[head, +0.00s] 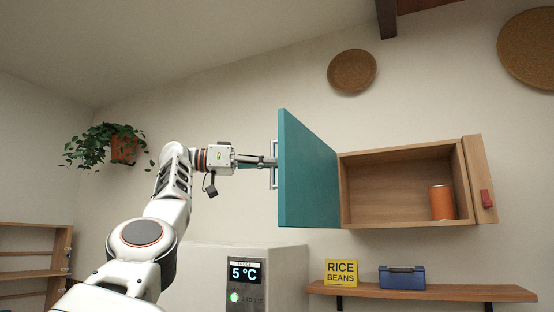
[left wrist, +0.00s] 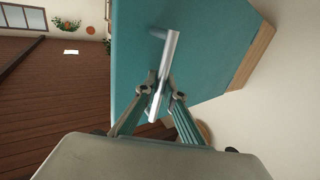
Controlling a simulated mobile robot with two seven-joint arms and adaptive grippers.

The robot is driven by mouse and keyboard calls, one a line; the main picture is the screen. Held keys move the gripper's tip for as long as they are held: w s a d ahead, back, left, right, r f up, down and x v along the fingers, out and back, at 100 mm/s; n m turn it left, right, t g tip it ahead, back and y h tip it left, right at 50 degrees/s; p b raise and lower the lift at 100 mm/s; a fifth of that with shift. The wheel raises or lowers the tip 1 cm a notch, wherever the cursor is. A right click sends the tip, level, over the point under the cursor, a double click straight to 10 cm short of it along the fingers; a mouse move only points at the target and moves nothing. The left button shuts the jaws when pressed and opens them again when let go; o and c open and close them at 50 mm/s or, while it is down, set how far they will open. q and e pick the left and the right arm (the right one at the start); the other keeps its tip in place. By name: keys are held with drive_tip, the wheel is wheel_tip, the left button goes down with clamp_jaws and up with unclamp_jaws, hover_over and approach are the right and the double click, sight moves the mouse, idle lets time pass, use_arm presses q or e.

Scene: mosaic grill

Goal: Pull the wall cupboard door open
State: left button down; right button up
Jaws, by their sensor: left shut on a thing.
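The wall cupboard (head: 400,190) is a wooden box on the wall, right of centre in the head view. Its teal door (head: 307,172) is hinged at the box's left side and stands wide open, swung out from the box. The metal bar handle (head: 274,165) is on the door's outer face; it also shows in the left wrist view (left wrist: 168,62). My left gripper (head: 268,162) is at the handle, its two fingers (left wrist: 160,92) closed around the bar. My right gripper is in neither view.
An orange can (head: 442,202) stands inside the cupboard. Below is a wooden shelf (head: 450,293) with a yellow rice and beans box (head: 341,272) and a blue box (head: 402,277). A fridge with a display (head: 205,262) stands below the door. A plant (head: 105,143) hangs at left.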

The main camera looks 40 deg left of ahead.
use_arm(q)
drive_tip(key=shift+a, duration=0.4)
drive_tip(key=c, duration=2.2)
unclamp_jaws()
drive_tip(key=shift+s, duration=0.1)
drive_tip(key=shift+o, duration=0.2)
drive_tip(key=v, duration=0.7)
drive_tip(key=shift+a, duration=0.15)
drive_tip(key=shift+s, duration=0.15)
drive_tip(key=shift+a, duration=0.1)
